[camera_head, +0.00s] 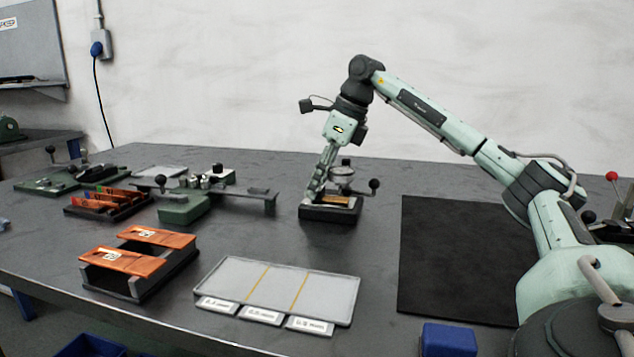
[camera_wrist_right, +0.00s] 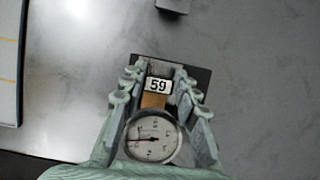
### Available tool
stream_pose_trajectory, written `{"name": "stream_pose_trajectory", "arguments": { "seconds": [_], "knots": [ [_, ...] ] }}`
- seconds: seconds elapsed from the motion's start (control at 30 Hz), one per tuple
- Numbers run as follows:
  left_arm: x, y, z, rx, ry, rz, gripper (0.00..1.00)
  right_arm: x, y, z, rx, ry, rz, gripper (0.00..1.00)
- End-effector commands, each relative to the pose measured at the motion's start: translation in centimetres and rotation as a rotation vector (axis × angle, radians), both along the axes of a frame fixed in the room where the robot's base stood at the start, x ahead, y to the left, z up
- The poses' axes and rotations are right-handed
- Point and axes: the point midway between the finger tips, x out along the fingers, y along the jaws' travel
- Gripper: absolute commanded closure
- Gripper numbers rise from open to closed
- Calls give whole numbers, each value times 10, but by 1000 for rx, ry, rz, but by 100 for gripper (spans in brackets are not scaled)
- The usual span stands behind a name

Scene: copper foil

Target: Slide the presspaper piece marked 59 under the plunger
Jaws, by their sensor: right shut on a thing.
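The presspaper piece marked 59 (camera_wrist_right: 154,100) is tan with a white number label (camera_wrist_right: 158,85), and it sits between the fingers of my right gripper (camera_wrist_right: 159,76). In the head view my right gripper (camera_head: 317,189) points down at the dial gauge stand, shut on the piece. The round white dial gauge (camera_wrist_right: 153,138) also shows in the head view (camera_head: 342,172), above the dark stand base (camera_head: 330,213). A tan strip (camera_head: 336,199) shows low at the stand. The plunger tip is hidden, so I cannot tell whether the piece lies under it. My left gripper is out of view.
A grey tray with yellow dividing lines (camera_head: 262,286) and labels lies in front. Orange-topped blocks (camera_head: 128,260) stand at the left front. A green fixture with a bar (camera_head: 185,208) is left of the stand. A black mat (camera_head: 455,250) lies to the right, bare.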

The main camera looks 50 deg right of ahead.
Motion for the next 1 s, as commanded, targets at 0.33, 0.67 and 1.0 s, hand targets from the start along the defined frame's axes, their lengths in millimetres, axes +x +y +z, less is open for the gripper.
{"name": "stream_pose_trajectory", "arguments": {
  "seconds": [0.33, 0.67, 1.0],
  "knots": [
    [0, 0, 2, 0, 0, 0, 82, 0, 0, -1, 0, 0, 0, 92],
    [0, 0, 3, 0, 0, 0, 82, 0, 0, -3, 0, 1, 0, 92],
    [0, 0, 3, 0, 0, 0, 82, 0, 0, -3, 0, 1, 0, 63]
  ]
}}
